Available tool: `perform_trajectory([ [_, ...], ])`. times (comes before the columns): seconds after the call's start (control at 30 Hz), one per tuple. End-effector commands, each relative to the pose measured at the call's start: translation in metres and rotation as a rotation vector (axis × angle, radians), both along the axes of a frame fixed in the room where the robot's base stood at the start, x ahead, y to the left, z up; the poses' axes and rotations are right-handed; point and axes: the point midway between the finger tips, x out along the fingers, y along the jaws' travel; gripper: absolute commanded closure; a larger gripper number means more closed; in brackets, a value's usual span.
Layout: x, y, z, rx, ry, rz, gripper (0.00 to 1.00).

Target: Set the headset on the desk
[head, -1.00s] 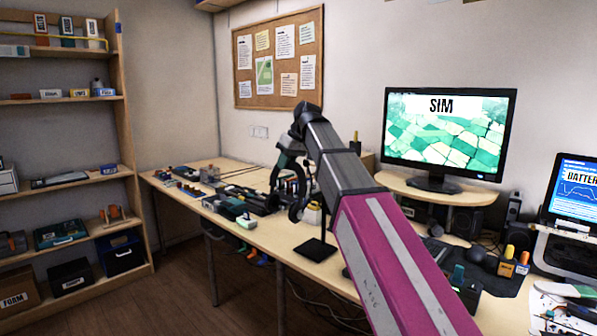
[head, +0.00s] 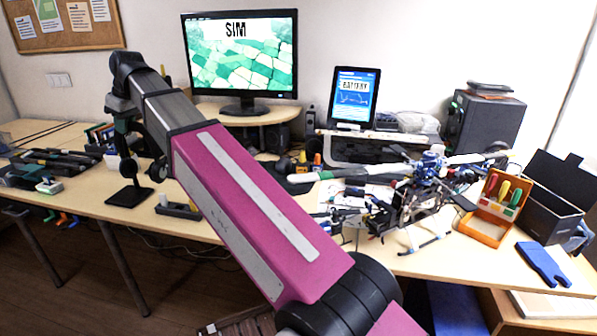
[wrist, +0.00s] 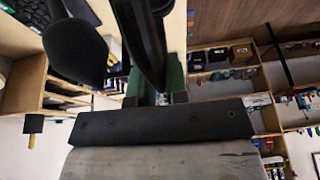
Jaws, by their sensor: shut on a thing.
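The black headset shows large in the wrist view (wrist: 75,50), with a rounded dark ear pad at the upper left and a dark curved band. My gripper (wrist: 155,85), with green fingers, is shut on the band. In the head view my gripper (head: 122,128) is at the left, over the desk (head: 85,205), and the dark headset (head: 155,165) hangs at it, partly hidden by my arm. A black stand with a flat square base (head: 128,197) is just below the headset. I cannot tell whether the headset touches the stand.
My arm crosses the middle of the head view. A monitor (head: 242,60), a tablet (head: 354,97) and a model helicopter (head: 415,195) stand along the desk. An orange screwdriver box (head: 487,228) is at the right. Bare desk shows left of the stand base.

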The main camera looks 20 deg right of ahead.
Motion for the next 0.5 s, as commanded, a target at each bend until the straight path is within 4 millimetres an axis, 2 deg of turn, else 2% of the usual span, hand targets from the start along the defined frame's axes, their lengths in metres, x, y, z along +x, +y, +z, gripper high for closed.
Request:
perform_trajectory([
  [0.27, 0.005, -0.008, -0.006, -0.002, -0.001, -0.002, 1.00],
  [0.5, 0.031, -0.045, -0.032, -0.003, 0.000, -0.004, 1.00],
])
